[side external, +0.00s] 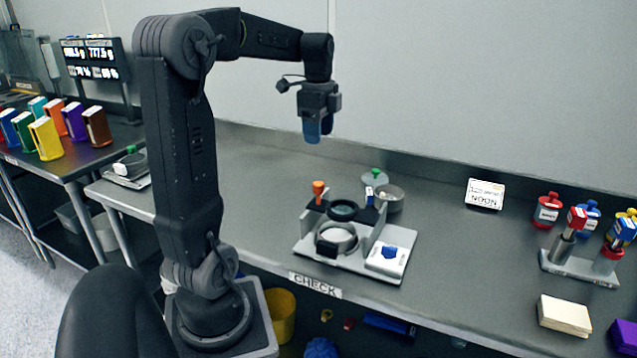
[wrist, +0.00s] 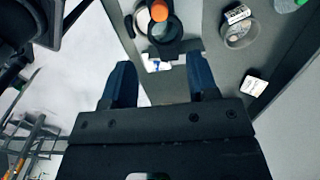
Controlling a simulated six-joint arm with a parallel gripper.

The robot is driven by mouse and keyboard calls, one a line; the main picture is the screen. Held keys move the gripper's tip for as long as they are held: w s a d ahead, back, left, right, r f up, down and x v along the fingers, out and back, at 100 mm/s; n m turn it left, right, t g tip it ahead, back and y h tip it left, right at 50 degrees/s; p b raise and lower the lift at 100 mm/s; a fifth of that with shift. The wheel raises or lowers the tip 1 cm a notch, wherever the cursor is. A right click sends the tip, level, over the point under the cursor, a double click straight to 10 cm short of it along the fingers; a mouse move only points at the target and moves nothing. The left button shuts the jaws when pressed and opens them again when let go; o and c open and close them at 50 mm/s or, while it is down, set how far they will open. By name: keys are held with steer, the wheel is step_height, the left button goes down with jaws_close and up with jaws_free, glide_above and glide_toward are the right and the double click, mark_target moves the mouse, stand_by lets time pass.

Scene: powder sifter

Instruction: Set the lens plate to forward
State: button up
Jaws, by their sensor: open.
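The lens plate (side external: 369,215) is a dark piece with a round lens (side external: 343,210), on a white-based fixture (side external: 352,262) on the bench. An orange knob (side external: 318,190) stands upright at its left. In the wrist view the dark round lens (wrist: 164,30) is at the top, with the orange knob (wrist: 159,11) overlapping its upper edge. My gripper (side external: 317,132) hangs well above and behind the fixture, fingers down, touching nothing. In the wrist view its two blue fingers (wrist: 161,75) are spread and empty. The fixture's lower part is partly hidden there.
A clear round dish (side external: 389,198) stands behind the fixture. A white card with a blue mark (side external: 388,256) lies at its right. Bench between the fixture and rack is clear.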

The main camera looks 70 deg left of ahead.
mark_target(318, 183)
step_height(318, 183, down, 13)
steer(key=shift+f, duration=0.2)
steer(key=shift+c, duration=0.2)
jaws_close()
stand_by(0.5)
